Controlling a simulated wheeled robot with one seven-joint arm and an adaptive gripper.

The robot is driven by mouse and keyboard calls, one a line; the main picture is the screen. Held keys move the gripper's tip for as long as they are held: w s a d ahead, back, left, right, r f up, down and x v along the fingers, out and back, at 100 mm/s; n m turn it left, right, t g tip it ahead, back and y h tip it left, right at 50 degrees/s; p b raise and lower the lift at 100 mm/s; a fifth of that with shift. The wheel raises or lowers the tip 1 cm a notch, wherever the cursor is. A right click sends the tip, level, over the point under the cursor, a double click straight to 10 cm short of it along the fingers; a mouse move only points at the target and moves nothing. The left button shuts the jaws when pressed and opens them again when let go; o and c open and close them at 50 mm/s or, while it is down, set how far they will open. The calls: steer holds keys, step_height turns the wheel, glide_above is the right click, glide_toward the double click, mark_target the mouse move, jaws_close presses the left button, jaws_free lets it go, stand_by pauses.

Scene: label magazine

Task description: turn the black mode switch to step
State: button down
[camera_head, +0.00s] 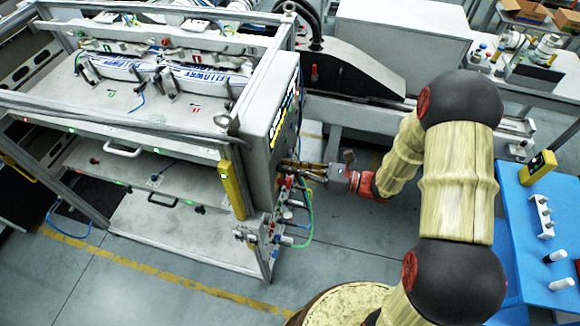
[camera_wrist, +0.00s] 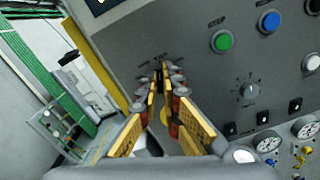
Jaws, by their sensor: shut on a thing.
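My gripper (camera_wrist: 163,82) reaches the grey control panel (camera_wrist: 195,50) in the wrist view, its fingertips close together at the panel face. Small labels show just above the fingertips. The fingers are shut on the black mode switch, which they almost wholly hide, so I cannot tell which way its handle points. In the head view my gripper (camera_head: 285,165) meets the lower part of the panel (camera_head: 282,92) from the right, and the switch is not visible there.
Right of my fingers on the panel are a green button (camera_wrist: 222,41), a blue button (camera_wrist: 269,21), a white button (camera_wrist: 311,63) and a dial knob (camera_wrist: 249,90). Gauges (camera_wrist: 267,142) sit below. A yellow post (camera_head: 232,189) stands left of the panel. Green hoses (camera_head: 308,215) hang below my gripper.

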steer(key=c, duration=2.1)
jaws_free()
steer(key=shift+o, duration=0.5)
steer(key=shift+d, duration=0.15)
steer(key=v, duration=1.1)
steer(key=shift+s+d, duration=0.15)
steer(key=shift+d, duration=0.25)
